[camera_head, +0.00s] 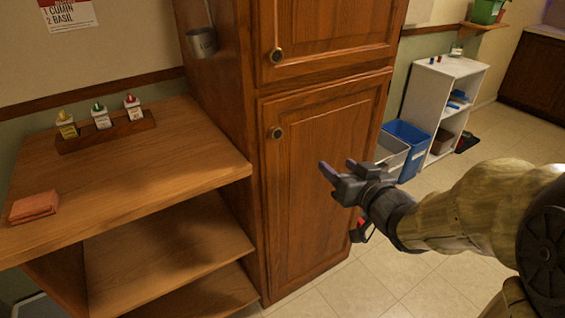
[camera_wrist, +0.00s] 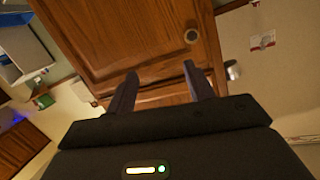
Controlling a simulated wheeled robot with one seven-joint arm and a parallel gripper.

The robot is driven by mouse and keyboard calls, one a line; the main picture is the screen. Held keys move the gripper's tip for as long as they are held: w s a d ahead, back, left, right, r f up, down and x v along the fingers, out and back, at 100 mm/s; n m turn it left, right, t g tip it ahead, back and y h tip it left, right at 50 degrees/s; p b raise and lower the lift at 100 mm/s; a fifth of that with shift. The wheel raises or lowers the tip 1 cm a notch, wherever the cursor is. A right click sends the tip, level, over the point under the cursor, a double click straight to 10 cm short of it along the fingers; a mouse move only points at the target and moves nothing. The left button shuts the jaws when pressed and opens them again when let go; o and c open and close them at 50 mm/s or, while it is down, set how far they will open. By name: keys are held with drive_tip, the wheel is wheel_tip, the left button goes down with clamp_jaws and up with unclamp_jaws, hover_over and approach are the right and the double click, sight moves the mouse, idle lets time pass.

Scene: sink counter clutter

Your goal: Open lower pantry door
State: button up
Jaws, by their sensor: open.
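The lower pantry door (camera_head: 322,185) is a brown wood panel. It looks closed in the head view, flush with the cabinet frame. Its round dark knob (camera_head: 277,132) is at the upper left corner. My gripper (camera_head: 337,170) is in front of the door, to the right of and below the knob in the picture. It is open and empty, its fingers apart from the knob. In the wrist view, the fingers (camera_wrist: 160,90) point at the pantry front. A knob (camera_wrist: 191,36) shows beyond them; my gripper's body hides the lower part of that view.
The upper pantry door (camera_head: 325,35) is closed. A wooden counter (camera_head: 190,160) with a spice rack (camera_head: 105,132) and an orange cloth (camera_head: 34,206) stands left. Blue bin (camera_head: 408,143) and white shelf (camera_head: 440,95) stand right. Tiled floor is clear in front.

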drive_tip(key=a+y+b, duration=0.1)
drive_tip(key=s+a+n+y, duration=0.1)
drive_tip(key=f+y+b, duration=0.1)
drive_tip(key=shift+s+a+n+y+b, duration=0.3)
drive_tip(key=shift+s+a+y+b, duration=0.05)
drive_tip(key=shift+a+y, duration=0.05)
drive_tip(key=p+x, duration=0.1)
drive_tip(key=p, duration=0.1)
drive_tip(key=p+x, duration=0.1)
drive_tip(key=x, duration=0.1)
drive_tip(key=p+x, duration=0.1)
drive_tip(key=p, duration=0.1)
drive_tip(key=shift+w+a+r+p, duration=0.2)
drive_tip(key=shift+w+r+p, duration=0.1)
drive_tip(key=shift+w, duration=0.05)
drive_tip(key=shift+p, duration=0.4)
drive_tip(key=p, duration=0.5)
drive_tip(key=shift+w+a+p, duration=0.35)
drive_tip(key=shift+w+p, duration=0.05)
